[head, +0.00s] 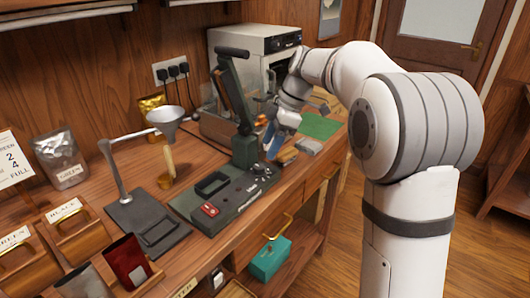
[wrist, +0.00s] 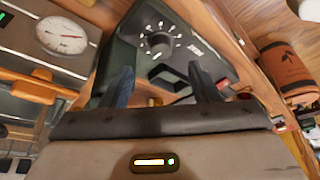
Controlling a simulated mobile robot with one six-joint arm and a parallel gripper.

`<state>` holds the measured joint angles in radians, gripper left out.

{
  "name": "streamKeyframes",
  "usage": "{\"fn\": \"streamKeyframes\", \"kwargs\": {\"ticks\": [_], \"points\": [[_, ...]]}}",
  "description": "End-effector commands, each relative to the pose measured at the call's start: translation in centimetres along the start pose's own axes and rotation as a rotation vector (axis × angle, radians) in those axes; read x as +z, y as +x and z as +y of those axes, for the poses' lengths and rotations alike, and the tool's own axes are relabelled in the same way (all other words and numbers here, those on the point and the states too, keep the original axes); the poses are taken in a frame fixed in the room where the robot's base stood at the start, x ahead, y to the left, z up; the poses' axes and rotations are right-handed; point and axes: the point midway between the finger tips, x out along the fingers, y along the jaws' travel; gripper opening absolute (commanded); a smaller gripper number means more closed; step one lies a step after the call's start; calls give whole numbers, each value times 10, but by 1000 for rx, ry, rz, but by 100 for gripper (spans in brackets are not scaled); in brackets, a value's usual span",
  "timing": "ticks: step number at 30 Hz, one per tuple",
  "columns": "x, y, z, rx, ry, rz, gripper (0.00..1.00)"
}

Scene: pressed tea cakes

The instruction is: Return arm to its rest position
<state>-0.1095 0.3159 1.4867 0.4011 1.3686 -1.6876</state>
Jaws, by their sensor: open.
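My gripper (head: 277,141) is at the end of my white arm (head: 345,75), which reaches over the workbench beside the dark green press (head: 245,150). Its blue fingers point down near the right of the press in the head view. In the wrist view my gripper (wrist: 162,88) shows two dark blue fingers spread apart with nothing between them. A dark box with a knob (wrist: 158,44) lies beyond the fingertips. Whether the fingers touch anything is hard to tell.
A steel appliance (head: 262,42) stands behind the gripper. A funnel (head: 165,118) on a stand, a foil bag (head: 60,155) and wooden bins (head: 75,228) are at the left. A green mat (head: 320,126) lies right of the gripper.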

Motion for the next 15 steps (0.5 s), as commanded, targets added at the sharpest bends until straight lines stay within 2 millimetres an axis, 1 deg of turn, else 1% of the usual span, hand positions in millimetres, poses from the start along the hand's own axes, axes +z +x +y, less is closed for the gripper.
{"fn": "streamKeyframes", "kwargs": {"ticks": [1,3,12,15], "points": [[0,-6,0,2,0,0,55],[0,-9,0,1,0,0,55],[0,-11,0,0,1,0,55],[1,-16,-5,7,29,-7,55]]}}
